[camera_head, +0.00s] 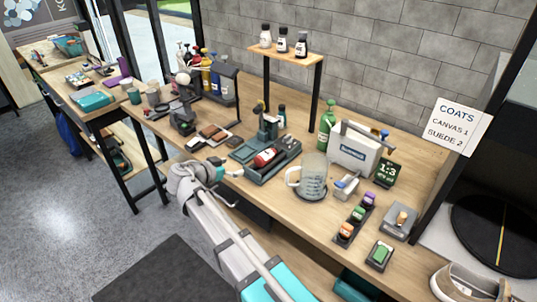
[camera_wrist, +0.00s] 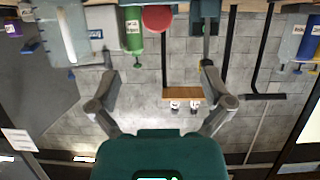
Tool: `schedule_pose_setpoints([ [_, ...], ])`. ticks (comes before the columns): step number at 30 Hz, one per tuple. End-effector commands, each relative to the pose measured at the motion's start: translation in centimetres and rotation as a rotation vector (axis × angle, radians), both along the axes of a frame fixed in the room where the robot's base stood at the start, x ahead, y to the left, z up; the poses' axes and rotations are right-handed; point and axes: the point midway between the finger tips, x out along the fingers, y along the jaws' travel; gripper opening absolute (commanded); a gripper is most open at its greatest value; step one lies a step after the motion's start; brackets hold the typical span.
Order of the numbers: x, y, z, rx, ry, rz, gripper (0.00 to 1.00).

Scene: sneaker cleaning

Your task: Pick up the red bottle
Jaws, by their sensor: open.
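The red bottle (camera_head: 266,157) lies on its side in a dark grey tray (camera_head: 291,153) near the front edge of the bench in the head view. In the wrist view, which is upside down, a round red end (camera_wrist: 157,18), apparently of that bottle, shows at the top between the fingers. My gripper (camera_head: 231,165) is close to the left of the bottle, over the bench's front edge. In the wrist view its two fingers (camera_wrist: 157,50) are spread wide with nothing between them. I see no contact with the bottle.
A green bottle (camera_head: 326,127) and a white box (camera_head: 354,148) stand behind a clear measuring jug (camera_head: 310,179), right of the tray. Small brushes (camera_head: 211,134) lie to the left. A raised shelf (camera_head: 286,56) on dark posts holds several small bottles.

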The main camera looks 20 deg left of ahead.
Motion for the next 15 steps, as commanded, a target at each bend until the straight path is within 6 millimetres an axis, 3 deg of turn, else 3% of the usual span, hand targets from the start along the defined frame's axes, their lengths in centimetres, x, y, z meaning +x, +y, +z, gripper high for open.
schedule_pose_setpoints([
  [9,0.2,-0.1,-0.1,0.000,0.000,0.000,1.00],
  [15,1.5,-0.6,-0.8,0.000,0.000,-0.002,1.00],
])
